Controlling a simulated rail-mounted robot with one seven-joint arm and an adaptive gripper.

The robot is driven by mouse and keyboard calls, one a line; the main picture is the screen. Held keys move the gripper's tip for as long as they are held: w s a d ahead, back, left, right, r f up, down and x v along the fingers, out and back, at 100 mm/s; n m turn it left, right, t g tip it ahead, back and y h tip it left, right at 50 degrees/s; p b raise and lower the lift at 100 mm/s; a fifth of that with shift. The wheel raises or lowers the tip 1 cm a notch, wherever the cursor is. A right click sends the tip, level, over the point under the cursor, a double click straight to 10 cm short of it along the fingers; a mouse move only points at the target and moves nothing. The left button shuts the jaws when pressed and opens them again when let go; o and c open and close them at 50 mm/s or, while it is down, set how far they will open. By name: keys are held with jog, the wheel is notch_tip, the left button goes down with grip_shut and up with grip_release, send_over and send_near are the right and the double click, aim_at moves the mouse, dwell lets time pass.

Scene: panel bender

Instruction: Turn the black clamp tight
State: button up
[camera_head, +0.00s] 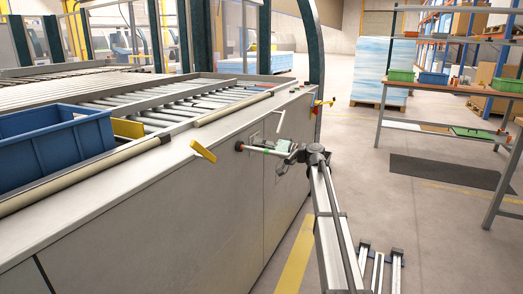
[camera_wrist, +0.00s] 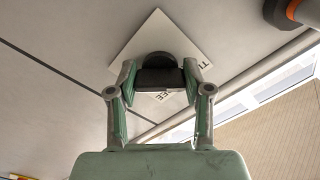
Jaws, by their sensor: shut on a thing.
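The black clamp (camera_wrist: 160,78) shows in the wrist view as a dark bar with a rounded part behind it, in front of a white diamond-shaped plate (camera_wrist: 148,35) with partly hidden lettering. My gripper (camera_wrist: 160,76) has one green-padded finger on each side of the clamp and is shut on it. In the head view my gripper (camera_head: 284,147) is at the grey side panel of the machine, at the end of my arm. The clamp cannot be made out clearly there. How far it is turned cannot be told.
A yellow handle (camera_head: 203,151) is further left. A blue crate (camera_head: 55,145) stands on the machine top. Open floor and a workbench (camera_head: 450,87) lie to the right.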

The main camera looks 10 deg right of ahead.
dwell(0.4)
jog(key=o, duration=1.2)
jog(key=shift+a, duration=0.1)
jog(key=shift+c, duration=0.2)
jog(key=v, duration=1.2)
jog(key=shift+r, duration=0.1)
